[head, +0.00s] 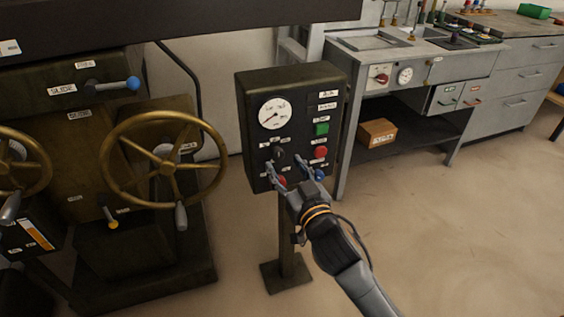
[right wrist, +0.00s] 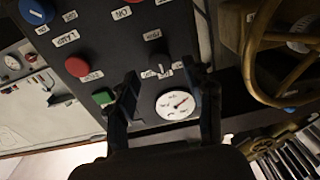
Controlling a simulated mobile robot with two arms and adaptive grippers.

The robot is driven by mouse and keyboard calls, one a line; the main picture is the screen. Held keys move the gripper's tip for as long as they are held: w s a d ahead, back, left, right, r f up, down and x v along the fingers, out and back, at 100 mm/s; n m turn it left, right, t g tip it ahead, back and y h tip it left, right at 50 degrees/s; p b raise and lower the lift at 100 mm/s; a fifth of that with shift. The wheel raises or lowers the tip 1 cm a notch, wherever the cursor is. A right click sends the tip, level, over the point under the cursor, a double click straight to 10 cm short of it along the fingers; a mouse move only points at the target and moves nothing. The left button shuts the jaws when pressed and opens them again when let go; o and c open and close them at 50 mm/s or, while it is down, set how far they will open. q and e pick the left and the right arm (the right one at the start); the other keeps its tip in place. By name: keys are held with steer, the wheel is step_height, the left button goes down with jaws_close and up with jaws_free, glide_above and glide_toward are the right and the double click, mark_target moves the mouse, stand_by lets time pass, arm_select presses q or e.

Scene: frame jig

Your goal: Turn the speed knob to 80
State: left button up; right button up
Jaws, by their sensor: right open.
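The control box (head: 296,90) is a dark panel on a post. Its black speed knob (head: 277,153) sits below the round white gauge (head: 274,113). My right gripper (head: 287,167) is open in front of the lower part of the panel, with its fingertips just below the knob in the head view. In the right wrist view the panel appears upside down. There the knob (right wrist: 161,62) lies between the lines of the two open fingers (right wrist: 168,80), near the gauge (right wrist: 177,104). I see no contact with the knob, and its setting is too small to read. My left gripper is not in view.
A green button (head: 321,129), a red button (head: 320,152) and a blue knob (head: 319,174) line the panel's right side. A machine with a brass handwheel (head: 163,160) stands to the left. A grey workbench (head: 410,75) is behind at right. The floor at right is clear.

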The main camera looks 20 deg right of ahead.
mark_target(277, 154)
steer(key=shift+w+a, duration=0.1)
steer(key=shift+w, duration=1.25)
steer(key=shift+c, duration=0.2)
jaws_close()
